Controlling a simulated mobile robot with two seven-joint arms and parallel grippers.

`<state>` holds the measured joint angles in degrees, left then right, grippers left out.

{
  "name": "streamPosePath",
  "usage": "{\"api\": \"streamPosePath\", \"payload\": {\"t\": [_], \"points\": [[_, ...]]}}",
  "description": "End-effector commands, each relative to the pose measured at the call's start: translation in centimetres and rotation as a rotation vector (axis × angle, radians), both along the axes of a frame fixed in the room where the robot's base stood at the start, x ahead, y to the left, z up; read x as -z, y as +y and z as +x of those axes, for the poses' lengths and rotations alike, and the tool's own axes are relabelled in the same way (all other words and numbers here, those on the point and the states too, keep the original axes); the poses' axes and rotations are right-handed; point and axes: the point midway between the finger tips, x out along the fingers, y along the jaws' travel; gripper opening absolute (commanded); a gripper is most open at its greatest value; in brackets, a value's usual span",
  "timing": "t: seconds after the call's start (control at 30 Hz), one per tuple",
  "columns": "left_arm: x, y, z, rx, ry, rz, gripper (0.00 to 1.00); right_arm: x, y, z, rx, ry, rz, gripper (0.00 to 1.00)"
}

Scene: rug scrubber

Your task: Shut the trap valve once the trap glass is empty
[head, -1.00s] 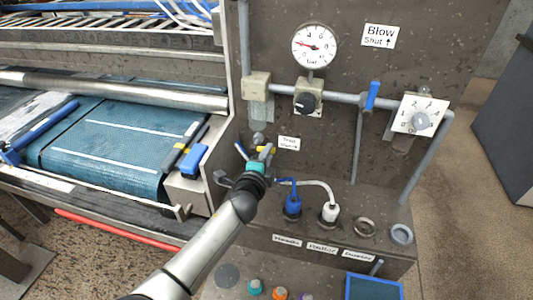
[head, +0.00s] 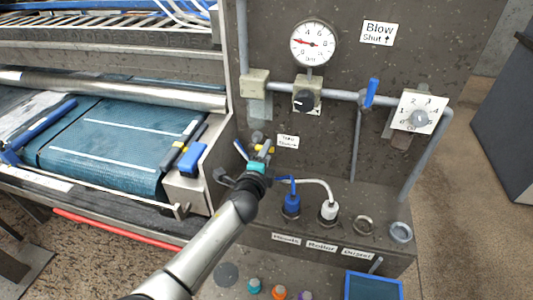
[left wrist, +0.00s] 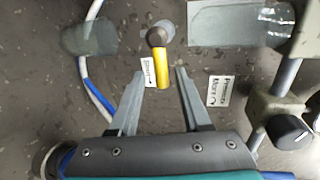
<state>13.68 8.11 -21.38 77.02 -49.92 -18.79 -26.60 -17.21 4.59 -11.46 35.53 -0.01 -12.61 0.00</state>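The trap valve (left wrist: 162,68) has a round grey hub and a yellow lever, which points down in the left wrist view. My left gripper (left wrist: 159,76) is open, with one finger on each side of the lever's lower end; I cannot tell whether either touches it. In the head view my left gripper (head: 262,156) covers most of the valve. The trap glass (head: 256,109) hangs under a beige block on the pipe. It also shows as a clear grey cylinder in the left wrist view (left wrist: 228,24); I see no clear liquid level in it. My right gripper is out of view.
A pressure gauge (head: 312,43), black knob (head: 304,101), blue lever (head: 371,92) and numbered dial (head: 418,112) line the panel. Blue (head: 291,203) and white (head: 329,211) plugs with hoses stand on the ledge below. The scrubber's blue rug (head: 110,140) lies left.

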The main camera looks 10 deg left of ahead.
Motion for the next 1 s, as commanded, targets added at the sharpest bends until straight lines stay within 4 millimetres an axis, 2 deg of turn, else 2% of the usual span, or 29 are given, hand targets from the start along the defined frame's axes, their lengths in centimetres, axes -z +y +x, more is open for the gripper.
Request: {"api": "streamPosePath", "payload": {"t": [0.27, 0.47, 1.0], "points": [[-0.1, 0.0, 0.0, 0.000, -0.002, -0.002, 0.51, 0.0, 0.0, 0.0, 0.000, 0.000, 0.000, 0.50], [-0.4, 0.1, -1.4, 0.000, 0.000, -0.001, 0.51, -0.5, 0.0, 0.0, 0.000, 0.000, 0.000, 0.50], [-2.1, 0.3, -10.3, 0.000, 0.001, -0.001, 0.51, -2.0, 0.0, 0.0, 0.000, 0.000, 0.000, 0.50]]}}
